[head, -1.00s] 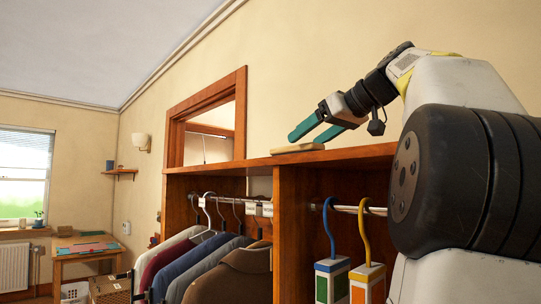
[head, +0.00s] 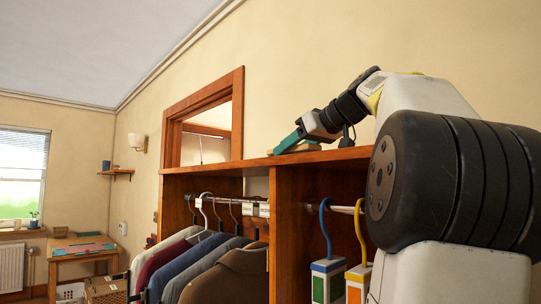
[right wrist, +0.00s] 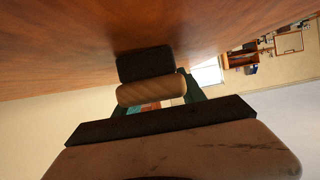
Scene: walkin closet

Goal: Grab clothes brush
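The clothes brush (head: 309,148) lies on top of the wooden wardrobe in the head view, light wood and partly hidden by my right gripper. In the right wrist view its pale wooden back (right wrist: 150,92) and dark bristle side (right wrist: 146,64) show, bristles towards the wardrobe top. My right gripper (head: 284,145) has its teal fingers lowered to the brush. The fingers (right wrist: 160,100) are spread apart, with the brush across the space at their tips. Whether they touch it is not clear. My left gripper is not in view.
The wardrobe top (head: 345,155) is a flat ledge against the wall, clear around the brush.

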